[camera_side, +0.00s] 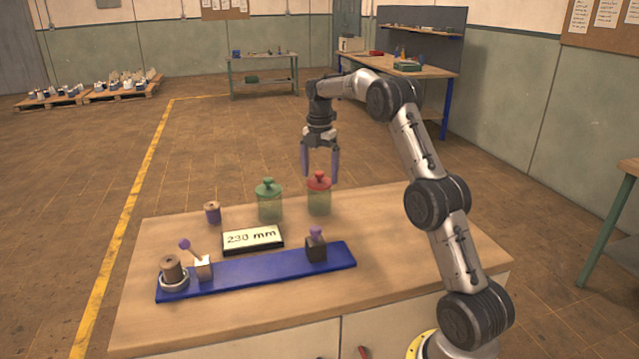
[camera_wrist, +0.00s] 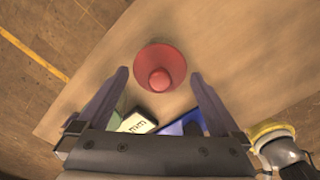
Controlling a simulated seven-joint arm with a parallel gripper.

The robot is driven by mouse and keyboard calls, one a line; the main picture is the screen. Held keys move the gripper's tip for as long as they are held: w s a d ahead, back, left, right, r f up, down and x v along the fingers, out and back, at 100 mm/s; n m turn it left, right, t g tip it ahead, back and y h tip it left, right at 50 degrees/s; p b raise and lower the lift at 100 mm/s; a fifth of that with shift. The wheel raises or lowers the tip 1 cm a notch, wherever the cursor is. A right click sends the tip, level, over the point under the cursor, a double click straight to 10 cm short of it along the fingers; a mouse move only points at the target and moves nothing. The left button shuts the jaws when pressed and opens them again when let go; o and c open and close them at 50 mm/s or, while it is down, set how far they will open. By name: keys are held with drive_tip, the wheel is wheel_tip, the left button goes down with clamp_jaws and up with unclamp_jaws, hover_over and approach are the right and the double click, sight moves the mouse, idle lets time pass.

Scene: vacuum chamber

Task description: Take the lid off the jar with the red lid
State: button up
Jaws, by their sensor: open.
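The jar with the red lid (camera_side: 319,182) stands upright on the wooden table, its greenish see-through body (camera_side: 319,204) below the lid. The red lid has a round knob and sits on the jar. In the wrist view the red lid (camera_wrist: 160,70) shows from above, ahead of and between the finger tips. My gripper (camera_side: 320,178) is open and points down, its purple fingers at about the height of the lid in the side view. It also shows in the wrist view (camera_wrist: 158,75). I cannot tell whether a finger touches the lid.
A jar with a green lid (camera_side: 268,187) stands just left of the red-lidded jar. A display reading "230 mm" (camera_side: 252,239) and a blue rail (camera_side: 270,272) with small blocks and a spool lie nearer the front. A small purple spool (camera_side: 212,213) stands at left. The table's right side is clear.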

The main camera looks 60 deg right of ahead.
drive_tip(key=shift+f, duration=0.55)
drive_tip(key=c, duration=1)
drive_tip(key=shift+r, duration=0.1)
